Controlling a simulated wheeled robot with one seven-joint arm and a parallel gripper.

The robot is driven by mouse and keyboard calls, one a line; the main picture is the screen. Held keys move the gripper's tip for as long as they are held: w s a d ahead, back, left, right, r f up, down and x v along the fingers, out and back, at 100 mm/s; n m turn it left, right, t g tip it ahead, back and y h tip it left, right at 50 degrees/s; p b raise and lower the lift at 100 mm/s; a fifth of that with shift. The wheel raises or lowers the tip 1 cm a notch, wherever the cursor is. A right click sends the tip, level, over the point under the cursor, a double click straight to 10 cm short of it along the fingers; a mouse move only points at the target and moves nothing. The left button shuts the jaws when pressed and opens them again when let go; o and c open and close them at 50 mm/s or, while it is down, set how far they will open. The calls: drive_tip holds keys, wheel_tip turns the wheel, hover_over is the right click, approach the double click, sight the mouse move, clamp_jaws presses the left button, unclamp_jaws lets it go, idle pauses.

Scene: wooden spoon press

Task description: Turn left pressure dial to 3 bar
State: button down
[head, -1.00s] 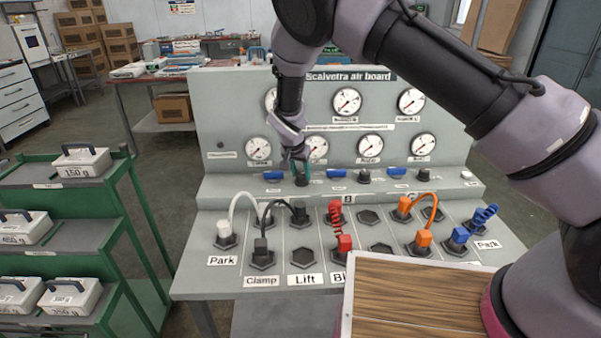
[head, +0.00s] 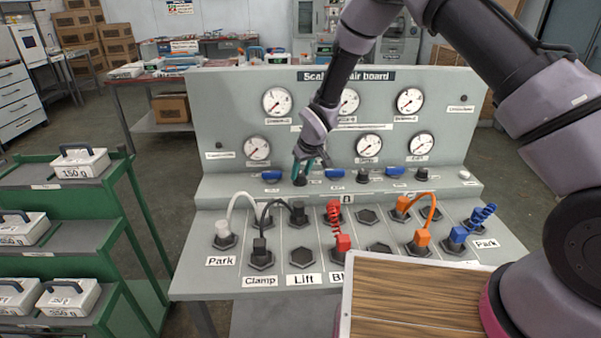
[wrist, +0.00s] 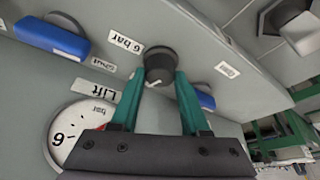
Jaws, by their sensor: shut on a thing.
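The left pressure dial is a black round knob (head: 300,180) on the ledge of the grey air board (head: 215,110). In the wrist view the knob (wrist: 159,62) sits between the tips of my green fingers, with a pale mark on its lower edge. My gripper (head: 306,170) is shut on this knob. A "6 bar" label (wrist: 126,42) lies beside it and a "Lift" label (wrist: 98,92) is close by. A white gauge (wrist: 75,135) is partly hidden behind my gripper, so its needle cannot be read.
Blue levers (head: 271,176) and two more black knobs (head: 362,176) line the ledge. Below are hex sockets with white, black, red, orange and blue hoses (head: 482,218). A wooden-topped box (head: 420,290) stands in front, and a green rack with weights (head: 80,163) is at left.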

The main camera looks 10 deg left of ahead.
drive_tip(key=shift+w+n+g+y, duration=0.1)
drive_tip(key=shift+n+g+y, duration=0.4)
drive_tip(key=shift+n, duration=1.4)
drive_tip(key=shift+c, duration=1.9)
unclamp_jaws()
drive_tip(key=v, duration=1)
drive_tip(key=shift+d+r, duration=0.15)
drive_tip(key=shift+r, duration=0.2)
